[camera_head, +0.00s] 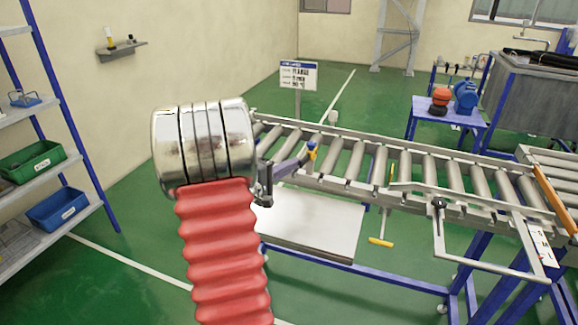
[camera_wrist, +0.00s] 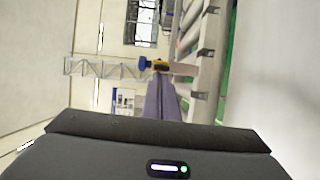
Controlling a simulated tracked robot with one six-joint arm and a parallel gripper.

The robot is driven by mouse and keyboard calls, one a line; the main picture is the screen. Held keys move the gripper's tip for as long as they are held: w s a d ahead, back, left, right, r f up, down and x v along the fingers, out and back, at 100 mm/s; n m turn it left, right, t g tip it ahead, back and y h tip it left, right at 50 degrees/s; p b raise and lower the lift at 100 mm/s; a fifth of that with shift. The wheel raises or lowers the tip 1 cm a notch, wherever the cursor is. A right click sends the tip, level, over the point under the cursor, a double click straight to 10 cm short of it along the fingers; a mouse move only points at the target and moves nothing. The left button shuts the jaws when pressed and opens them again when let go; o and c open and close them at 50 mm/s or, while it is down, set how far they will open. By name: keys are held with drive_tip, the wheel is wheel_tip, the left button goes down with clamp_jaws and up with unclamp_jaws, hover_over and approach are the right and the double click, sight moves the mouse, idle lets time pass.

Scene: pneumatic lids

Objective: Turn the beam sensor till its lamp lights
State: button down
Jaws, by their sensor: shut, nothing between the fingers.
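The beam sensor (camera_head: 312,150), a small yellow and blue piece, sits at the near side of the roller conveyor. In the wrist view the sensor (camera_wrist: 160,65) shows its yellow part just past my fingertips and a blue knob to its left. My gripper (camera_head: 302,160) is shut, with its grey fingers pointing at the sensor. In the wrist view my gripper (camera_wrist: 160,82) has its fingers together with nothing held. The tips overlap the sensor's near edge in the picture; I cannot tell whether they touch it. I cannot make out the sensor's lamp or whether it is lit.
The roller conveyor (camera_head: 420,180) runs rightward from the sensor, with a bent metal frame (camera_head: 440,245) at its near side. A pale panel (camera_head: 312,222) lies below it. A yellow T-handle (camera_head: 381,242) hangs near. Shelves (camera_head: 40,180) stand left; the green floor between is clear.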

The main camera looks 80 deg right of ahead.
drive_tip(key=shift+s+a, duration=0.2)
drive_tip(key=shift+s, duration=0.3)
drive_tip(key=shift+s+a, duration=0.15)
drive_tip(key=shift+s, duration=0.35)
drive_tip(key=v, duration=1.1)
drive_tip(key=shift+w+a, duration=0.2)
drive_tip(key=shift+a, duration=0.05)
